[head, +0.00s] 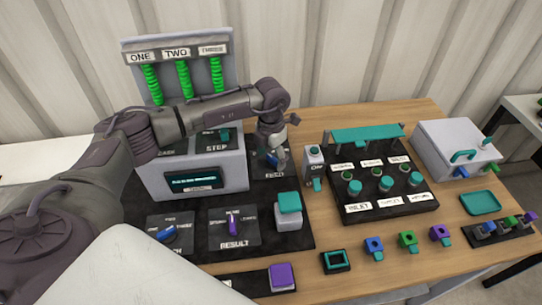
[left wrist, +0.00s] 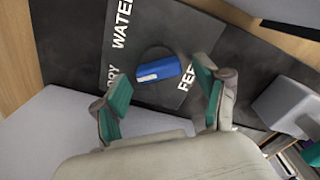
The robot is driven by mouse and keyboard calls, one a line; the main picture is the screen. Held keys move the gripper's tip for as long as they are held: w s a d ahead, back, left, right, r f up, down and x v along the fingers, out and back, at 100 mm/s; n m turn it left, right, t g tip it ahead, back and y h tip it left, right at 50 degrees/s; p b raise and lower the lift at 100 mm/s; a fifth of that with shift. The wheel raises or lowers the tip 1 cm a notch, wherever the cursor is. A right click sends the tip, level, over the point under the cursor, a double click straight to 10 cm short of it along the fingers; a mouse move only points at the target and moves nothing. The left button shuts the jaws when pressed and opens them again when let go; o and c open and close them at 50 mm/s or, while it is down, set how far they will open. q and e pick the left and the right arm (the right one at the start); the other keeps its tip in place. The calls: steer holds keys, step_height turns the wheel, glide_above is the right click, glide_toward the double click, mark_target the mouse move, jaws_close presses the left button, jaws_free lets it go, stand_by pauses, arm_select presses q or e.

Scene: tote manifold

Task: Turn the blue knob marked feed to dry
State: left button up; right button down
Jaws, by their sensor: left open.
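The blue knob (left wrist: 158,70) is a raised bar on a round dark base in the left wrist view, with a white patch at its left end. White words WATER (left wrist: 122,22), DRY (left wrist: 112,76) and FEED (left wrist: 187,87) surround it on a dark panel. In the head view the knob (head: 271,159) is partly hidden by my left gripper (head: 277,150). That gripper is open, its green-padded fingers (left wrist: 161,92) spread on either side of the knob's position, apparently not touching it. My right gripper is not in view.
The grey console (head: 205,178) with a display stands left of the feed panel. A teal-topped block (head: 289,203) and a small lever box (head: 314,165) are nearby. Another blue knob (head: 167,234) and a purple knob (head: 233,225) sit nearer the front.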

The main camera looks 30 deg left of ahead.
mark_target(271, 158)
arm_select(q)
step_height(271, 158, up, 12)
stand_by(0.5)
stand_by(0.4)
